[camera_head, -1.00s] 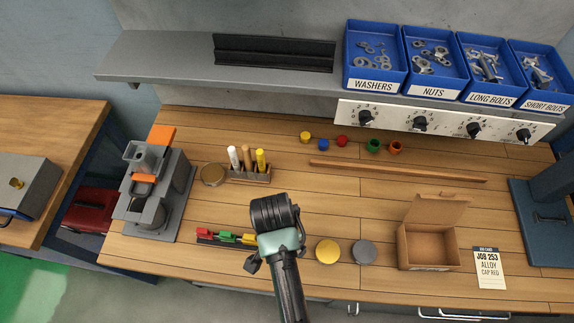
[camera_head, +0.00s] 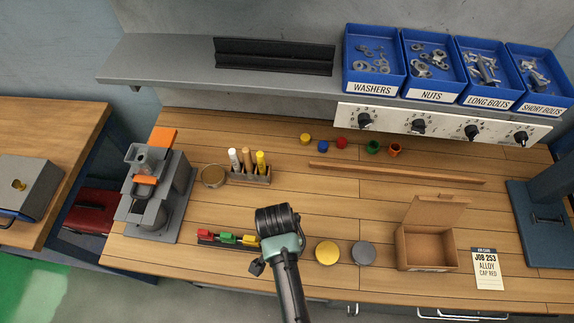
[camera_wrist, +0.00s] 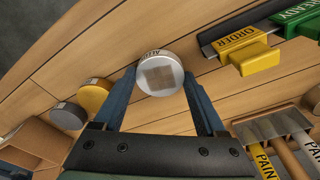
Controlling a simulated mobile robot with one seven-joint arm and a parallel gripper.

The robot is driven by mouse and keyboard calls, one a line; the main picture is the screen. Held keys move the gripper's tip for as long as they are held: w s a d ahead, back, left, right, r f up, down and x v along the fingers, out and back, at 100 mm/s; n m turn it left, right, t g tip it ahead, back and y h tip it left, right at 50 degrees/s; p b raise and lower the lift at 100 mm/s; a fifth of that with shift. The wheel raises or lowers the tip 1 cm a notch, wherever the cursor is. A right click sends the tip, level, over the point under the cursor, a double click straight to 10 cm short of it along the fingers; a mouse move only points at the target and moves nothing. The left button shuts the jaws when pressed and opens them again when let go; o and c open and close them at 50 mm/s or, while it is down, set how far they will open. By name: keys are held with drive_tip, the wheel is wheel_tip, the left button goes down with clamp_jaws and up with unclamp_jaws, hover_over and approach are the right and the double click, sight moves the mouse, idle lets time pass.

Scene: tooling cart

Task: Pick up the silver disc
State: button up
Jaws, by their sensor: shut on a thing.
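A silver disc (camera_wrist: 160,75) with a pale square patch on its face and a small lettered label on its edge is between the two blue fingers of my gripper (camera_wrist: 161,82) in the wrist view. The fingers are shut on its sides. In the head view my arm and wrist hide the fingertips and this disc. A yellow disc (camera_head: 327,252) and a dark grey disc (camera_head: 363,253) lie on the bench just right of my wrist. They also show at the left of the wrist view, the yellow disc (camera_wrist: 93,97) nearer and the grey disc (camera_wrist: 68,116) farther.
A rail of red, green and yellow tags (camera_head: 227,239) lies left of my wrist. A marker holder (camera_head: 250,173) stands behind it. An open cardboard box (camera_head: 427,248) and a job card (camera_head: 487,268) are at right. The wooden bench (camera_head: 330,205) is clear between.

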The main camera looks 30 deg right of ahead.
drive_tip(key=shift+c, duration=1.4)
drive_tip(key=shift+r, duration=0.1)
